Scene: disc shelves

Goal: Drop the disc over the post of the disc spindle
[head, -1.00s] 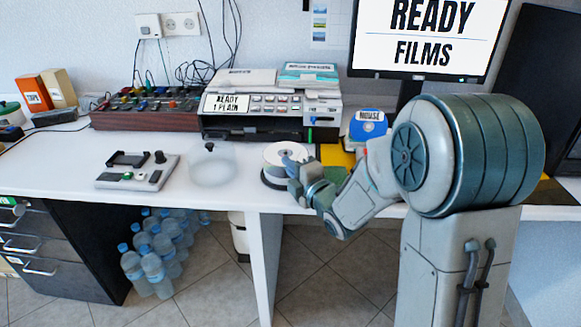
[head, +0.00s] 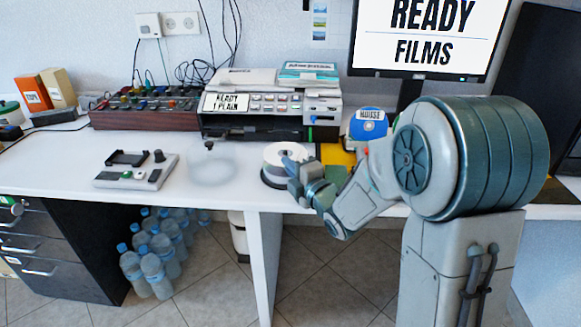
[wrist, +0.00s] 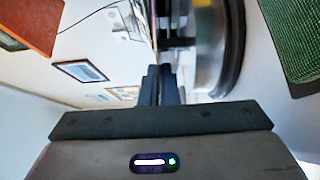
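The disc spindle (head: 272,182) stands near the front edge of the white desk, with a dark round base. A pale disc (head: 284,153) shows level above it in the head view. My gripper (head: 299,172) is at the disc's right side. In the wrist view the fingers (wrist: 160,85) are together on the thin edge of the disc (wrist: 154,28). The spindle's pale stack and black base rim (wrist: 236,50) lie to the right there, with a dark post part between. I cannot tell whether the post is inside the disc's hole.
A clear cover with a black knob (head: 209,145) stands left of the spindle. A grey control device (head: 136,171) is farther left. A printer-like machine (head: 270,120) is behind, and a blue-labelled MOUSE disc item (head: 369,126) is at back right.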

